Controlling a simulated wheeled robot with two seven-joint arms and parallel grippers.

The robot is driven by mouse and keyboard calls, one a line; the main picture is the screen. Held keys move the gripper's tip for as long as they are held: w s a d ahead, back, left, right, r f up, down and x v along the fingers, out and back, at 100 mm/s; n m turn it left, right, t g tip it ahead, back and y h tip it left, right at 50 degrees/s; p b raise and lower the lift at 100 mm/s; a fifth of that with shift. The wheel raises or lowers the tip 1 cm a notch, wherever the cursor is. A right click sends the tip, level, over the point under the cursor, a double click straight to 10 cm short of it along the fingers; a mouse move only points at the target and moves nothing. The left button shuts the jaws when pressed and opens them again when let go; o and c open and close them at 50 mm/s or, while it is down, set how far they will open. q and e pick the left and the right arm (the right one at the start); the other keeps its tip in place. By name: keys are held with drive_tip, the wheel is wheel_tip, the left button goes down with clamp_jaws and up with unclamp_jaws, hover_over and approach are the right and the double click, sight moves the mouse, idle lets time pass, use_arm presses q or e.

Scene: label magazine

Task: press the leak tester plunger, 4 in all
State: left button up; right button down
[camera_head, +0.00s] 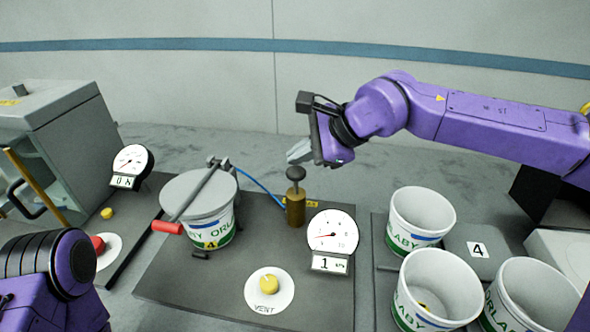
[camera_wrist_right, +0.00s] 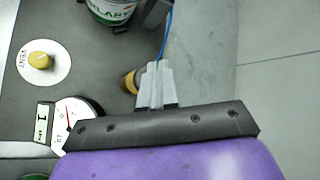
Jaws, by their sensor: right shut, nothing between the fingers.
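The leak tester plunger (camera_head: 296,175) is a dark knob on a brass cylinder (camera_head: 295,207), standing on the grey tester plate (camera_head: 180,285). The gauge (camera_head: 332,232) beside it has its needle at the low left, and the small display below reads 1. My right gripper (camera_head: 298,152) is shut and empty, a little above and behind the knob in the head view. In the right wrist view the shut fingers (camera_wrist_right: 155,85) cover the knob, and part of the brass cylinder (camera_wrist_right: 130,82) shows at their left. My left arm shows at the lower left; its gripper is out of view.
A lidded tub (camera_head: 205,215) marked 4 sits clamped under a bar with a red handle (camera_head: 167,227). A yellow VENT knob (camera_head: 268,285) is at the front. Open tubs (camera_head: 421,215) stand at right. A second gauge (camera_head: 132,160) and a glass-fronted box (camera_head: 55,130) are at left.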

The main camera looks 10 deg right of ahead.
sight(301, 173)
drive_tip(key=shift+f, duration=0.45)
drive_tip(key=shift+s+f+b, duration=0.1)
drive_tip(key=shift+f+b, duration=0.9)
drive_tip(key=shift+f, duration=0.95)
idle(1.3)
idle(0.4)
drive_tip(key=shift+r+p, duration=2.35)
drive_tip(key=shift+p, duration=0.25)
drive_tip(key=shift+r, duration=0.1)
wheel_tip(301, 173, up, 5)
drive_tip(key=p, duration=0.5)
drive_tip(key=shift+p, duration=0.3)
